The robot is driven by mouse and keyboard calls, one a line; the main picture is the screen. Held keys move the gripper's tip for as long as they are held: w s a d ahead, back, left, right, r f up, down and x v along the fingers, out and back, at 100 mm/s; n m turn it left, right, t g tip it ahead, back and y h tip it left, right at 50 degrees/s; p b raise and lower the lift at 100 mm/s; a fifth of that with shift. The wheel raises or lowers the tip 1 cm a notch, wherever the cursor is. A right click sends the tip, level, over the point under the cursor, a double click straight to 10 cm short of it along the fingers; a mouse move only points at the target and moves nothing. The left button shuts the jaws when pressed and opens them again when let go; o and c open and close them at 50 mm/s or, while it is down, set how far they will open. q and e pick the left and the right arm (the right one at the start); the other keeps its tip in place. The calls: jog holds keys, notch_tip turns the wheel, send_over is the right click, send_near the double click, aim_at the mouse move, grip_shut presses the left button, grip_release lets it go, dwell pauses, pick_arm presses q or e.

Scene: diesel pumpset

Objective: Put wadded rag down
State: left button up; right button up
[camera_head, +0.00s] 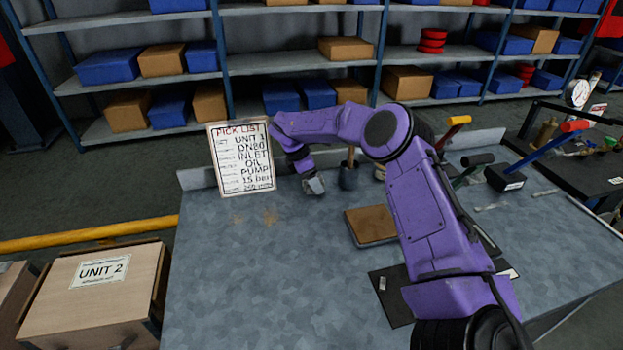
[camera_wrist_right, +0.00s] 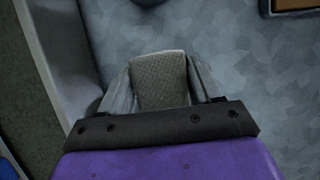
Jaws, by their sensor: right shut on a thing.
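My right gripper (camera_head: 314,186) hangs over the far part of the grey worktable (camera_head: 260,290), to the right of the pick list sign. In the right wrist view the fingers (camera_wrist_right: 160,80) are closed on the wadded rag (camera_wrist_right: 159,78), a grey-beige textured piece between them. In the head view the rag is too small and too covered by the gripper to make out clearly. I cannot tell whether the rag touches the tabletop. My left gripper is not in view.
A dark cup (camera_head: 348,177) stands just right of the gripper. A brown-topped block (camera_head: 371,225) lies nearer, beside my arm. A pick list board (camera_head: 241,158) stands at left. Bare tabletop lies at front left. Valves with coloured handles (camera_head: 575,126) are at right.

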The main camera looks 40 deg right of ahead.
jog(key=shift+f, duration=0.15)
jog(key=o, duration=0.9)
jog(key=shift+o, duration=0.2)
jog(key=shift+r, duration=0.3)
jog(key=b+v, duration=0.2)
jog(key=v, duration=0.9)
jog(key=shift+a+r, duration=0.25)
jog(key=shift+r, duration=0.1)
jog(key=shift+w, duration=0.1)
